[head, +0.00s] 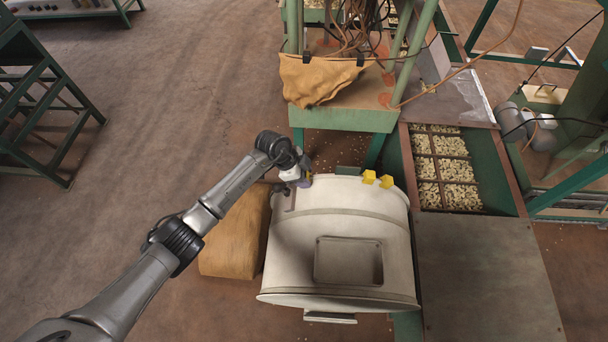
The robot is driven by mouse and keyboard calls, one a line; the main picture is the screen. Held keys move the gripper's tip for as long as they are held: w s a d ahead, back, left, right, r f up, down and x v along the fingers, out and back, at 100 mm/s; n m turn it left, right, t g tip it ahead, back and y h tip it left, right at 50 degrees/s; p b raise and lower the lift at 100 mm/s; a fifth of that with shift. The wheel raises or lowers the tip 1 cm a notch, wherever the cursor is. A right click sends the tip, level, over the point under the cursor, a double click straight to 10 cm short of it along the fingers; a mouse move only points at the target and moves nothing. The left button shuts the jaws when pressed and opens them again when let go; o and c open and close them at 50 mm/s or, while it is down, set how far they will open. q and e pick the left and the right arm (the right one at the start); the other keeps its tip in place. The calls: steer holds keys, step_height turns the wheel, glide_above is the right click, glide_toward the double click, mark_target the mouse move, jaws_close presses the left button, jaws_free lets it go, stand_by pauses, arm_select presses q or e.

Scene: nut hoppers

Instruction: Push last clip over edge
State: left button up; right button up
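Two yellow clips, one (369,177) left of the other (386,181), sit side by side on the far rim of a large off-white drum-like container (340,225). My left gripper (306,181) is at the container's far left corner, left of the clips and apart from them. Its fingers are small and partly hidden by the wrist, so I cannot tell if they are open or hold anything. My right gripper is not in view.
A brown sack (236,235) stands left of the container. A hopper with gridded compartments of pale nuts (445,165) is to the right, with a flat metal cover (488,285) nearer me. A green frame with a tan cloth bag (318,80) stands beyond the container.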

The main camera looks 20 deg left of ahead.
arm_select(q)
steer(key=o, duration=0.3)
steer(key=p+v, duration=0.4)
steer(key=v, duration=0.9)
steer(key=shift+a+r, duration=0.2)
steer(key=shift+r, duration=0.15)
